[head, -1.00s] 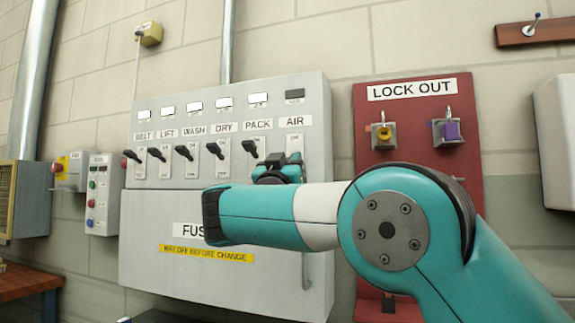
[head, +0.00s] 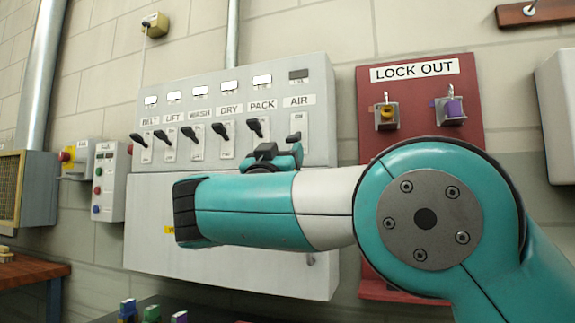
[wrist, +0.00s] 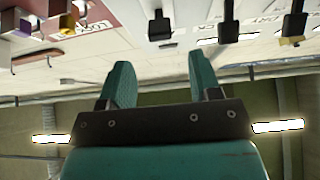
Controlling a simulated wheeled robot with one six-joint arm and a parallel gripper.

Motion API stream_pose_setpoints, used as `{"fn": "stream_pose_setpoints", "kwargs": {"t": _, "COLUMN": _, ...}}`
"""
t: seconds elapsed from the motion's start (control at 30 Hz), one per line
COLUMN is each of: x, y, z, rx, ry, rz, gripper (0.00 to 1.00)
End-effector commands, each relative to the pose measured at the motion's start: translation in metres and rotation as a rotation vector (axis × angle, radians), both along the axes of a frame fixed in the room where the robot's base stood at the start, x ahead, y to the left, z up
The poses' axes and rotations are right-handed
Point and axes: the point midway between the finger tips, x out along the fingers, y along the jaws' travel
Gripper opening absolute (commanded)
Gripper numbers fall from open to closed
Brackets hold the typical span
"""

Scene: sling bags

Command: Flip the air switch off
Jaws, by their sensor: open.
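The small window above AIR (head: 298,75) is dark, while the other windows are lit white. My gripper (head: 283,151) is in front of the lower AIR switch. In the wrist view my gripper (wrist: 161,76) is open with nothing between its fingers. A black lever, apparently AIR's (wrist: 159,27), lies beyond the gap, apart from the fingertips. I cannot tell its position.
Black levers for PACK (head: 255,128), DRY (head: 224,130) and others stand in a row to the left. A red LOCK OUT board (head: 418,115) with padlocks hangs to the right. Small coloured items (head: 152,313) sit at the bottom edge.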

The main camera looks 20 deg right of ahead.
Motion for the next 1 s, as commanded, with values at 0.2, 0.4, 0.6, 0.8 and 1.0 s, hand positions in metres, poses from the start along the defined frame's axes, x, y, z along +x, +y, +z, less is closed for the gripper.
{"fn": "stream_pose_setpoints", "kwargs": {"t": 0.2, "x": -0.019, "y": 0.014, "z": -0.025, "rx": 0.003, "ry": -0.002, "rz": 0.002, "gripper": 0.57}}
{"fn": "stream_pose_setpoints", "kwargs": {"t": 0.4, "x": -0.036, "y": 0.027, "z": -0.039, "rx": 0.002, "ry": -0.001, "rz": 0.004, "gripper": 0.57}}
{"fn": "stream_pose_setpoints", "kwargs": {"t": 0.6, "x": -0.051, "y": 0.038, "z": -0.051, "rx": 0.002, "ry": -0.002, "rz": 0.003, "gripper": 0.57}}
{"fn": "stream_pose_setpoints", "kwargs": {"t": 0.8, "x": -0.061, "y": 0.045, "z": -0.055, "rx": 0.001, "ry": 0.0, "rz": 0.001, "gripper": 0.57}}
{"fn": "stream_pose_setpoints", "kwargs": {"t": 1.0, "x": -0.065, "y": 0.047, "z": -0.055, "rx": 0.0, "ry": 0.001, "rz": 0.001, "gripper": 0.57}}
